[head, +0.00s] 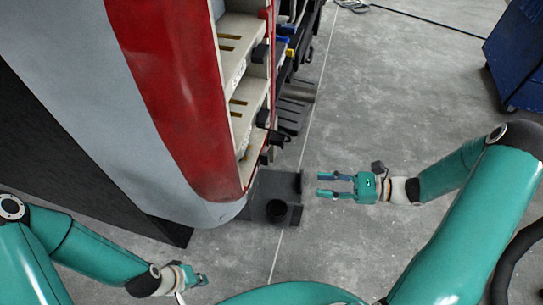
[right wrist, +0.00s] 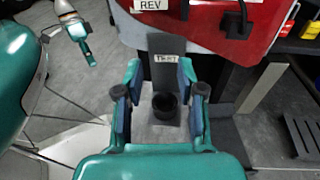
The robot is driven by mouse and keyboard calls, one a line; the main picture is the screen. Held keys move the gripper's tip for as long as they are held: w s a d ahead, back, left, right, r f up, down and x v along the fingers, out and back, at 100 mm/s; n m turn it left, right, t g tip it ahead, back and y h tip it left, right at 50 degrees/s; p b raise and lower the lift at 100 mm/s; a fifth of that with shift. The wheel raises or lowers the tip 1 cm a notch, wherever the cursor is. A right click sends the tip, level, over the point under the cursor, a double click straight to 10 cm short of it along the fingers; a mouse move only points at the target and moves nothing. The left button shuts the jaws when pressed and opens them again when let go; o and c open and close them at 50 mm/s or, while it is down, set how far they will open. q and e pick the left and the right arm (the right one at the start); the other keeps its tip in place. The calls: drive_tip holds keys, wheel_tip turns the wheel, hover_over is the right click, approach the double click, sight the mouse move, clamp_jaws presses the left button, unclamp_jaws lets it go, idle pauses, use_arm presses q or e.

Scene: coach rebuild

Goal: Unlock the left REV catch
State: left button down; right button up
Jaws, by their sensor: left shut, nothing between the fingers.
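A white REV label (right wrist: 150,5) sits on the red-edged panel at the top of the right wrist view. A dark catch-like block (right wrist: 237,24) is on the red panel to its right; I cannot tell whether it is the left REV catch or how it is set. My left gripper (head: 203,280) is shut and empty, low beside the coach's lower corner; it also shows in the right wrist view (right wrist: 88,55). My right gripper (head: 319,185) is open and empty, to the right of the coach, its fingers pointing left; they stand apart in its wrist view (right wrist: 160,82).
The red and grey coach body (head: 175,85) has open shelves (head: 240,70) with black blocks on their edges. A grey stand (head: 270,188) with a TEST label (right wrist: 167,58) and a black cup (right wrist: 164,105) is near my right gripper. A blue cabinet (head: 515,55) stands far right.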

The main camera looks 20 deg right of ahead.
wheel_tip(320, 180, up, 2)
drive_tip(key=w+d+m+t, duration=0.1)
drive_tip(key=w+d+t, duration=0.1)
drive_tip(key=d, duration=0.1)
drive_tip(key=p, duration=0.3)
approach(265, 159)
drive_tip(key=x, duration=0.8)
drive_tip(key=shift+w, duration=0.45)
drive_tip(key=shift+d, duration=0.1)
